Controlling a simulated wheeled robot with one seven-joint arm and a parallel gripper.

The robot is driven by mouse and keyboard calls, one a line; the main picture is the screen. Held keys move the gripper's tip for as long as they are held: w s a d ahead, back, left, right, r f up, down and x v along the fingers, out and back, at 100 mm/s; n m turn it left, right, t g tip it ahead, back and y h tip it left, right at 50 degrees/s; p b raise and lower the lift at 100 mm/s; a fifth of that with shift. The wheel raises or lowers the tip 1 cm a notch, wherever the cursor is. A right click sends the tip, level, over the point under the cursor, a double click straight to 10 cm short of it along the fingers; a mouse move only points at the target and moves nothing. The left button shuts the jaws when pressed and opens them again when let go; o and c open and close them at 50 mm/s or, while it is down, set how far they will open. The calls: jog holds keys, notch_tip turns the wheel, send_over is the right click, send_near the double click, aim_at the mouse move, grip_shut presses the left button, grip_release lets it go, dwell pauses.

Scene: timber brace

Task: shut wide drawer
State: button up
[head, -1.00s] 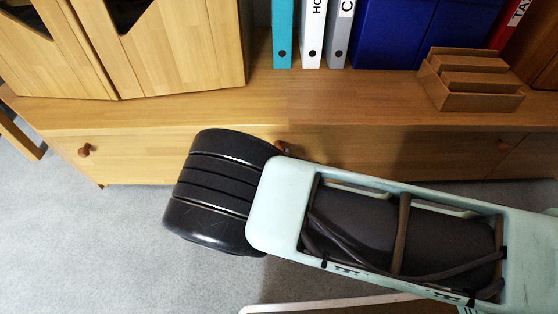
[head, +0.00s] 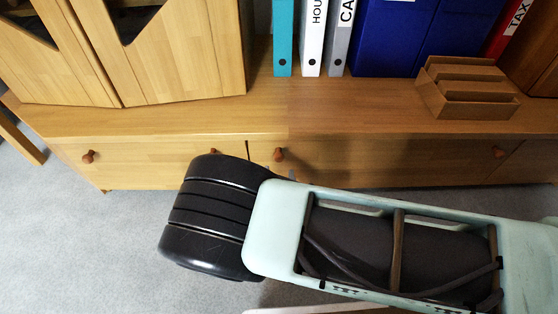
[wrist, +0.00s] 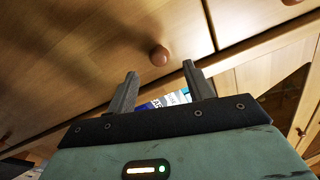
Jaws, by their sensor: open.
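The wide drawer (head: 390,165) is the long wooden front on the right of the low cabinet, with round brown knobs near its two ends. Its left knob (head: 278,154) shows just above my arm. The front looks flush or nearly flush under the cabinet top; a small gap cannot be ruled out. In the wrist view the drawer front (wrist: 80,50) fills the upper left, with one knob (wrist: 159,55) beyond my gripper (wrist: 160,86). My gripper is open and empty, fingers apart, not around the knob.
A narrower drawer (head: 140,160) is on the left, with a dark upright seam between the two. On the cabinet top (head: 270,115) stand binders (head: 338,40), a wooden desk organiser (head: 465,90) and a wooden cupboard (head: 190,50). Grey floor (head: 90,240) is free at the lower left.

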jog(key=s+p, duration=0.3)
jog(key=s, duration=0.9)
jog(key=shift+s+a+p, duration=0.15)
jog(key=shift+a+p, duration=0.05)
jog(key=shift+p, duration=0.2)
jog(key=shift+a+r, duration=0.1)
jog(key=w+a+r+g+y+p, duration=0.2)
jog(key=w+a+r+g+y, duration=0.1)
jog(key=a+r+g, duration=0.7)
jog(key=s+d+r+n+g+y+p, duration=0.1)
jog(key=s+d+r+n+g, duration=0.25)
jog(key=r, duration=0.65)
jog(key=s+d+r+n+g+y+p, duration=0.1)
jog(key=s+d+r+n+g+p, duration=0.2)
jog(key=r, duration=0.7)
jog(key=s+d+r+n+g+h, duration=0.1)
jog(key=s+d+r+n+h, duration=0.2)
jog(key=d, duration=0.5)
jog(key=s+d+r+n+g+h, duration=0.1)
jog(key=s+d+r+n, duration=0.15)
jog(key=d+r, duration=0.4)
notch_tip(320, 180, up, 36)
jog(key=d+m+p, duration=0.1)
jog(key=p, duration=3.7)
jog(key=shift+s+d+r, duration=0.2)
jog(key=shift+s+d, duration=0.1)
jog(key=shift+s, duration=0.1)
jog(key=shift+t, duration=0.25)
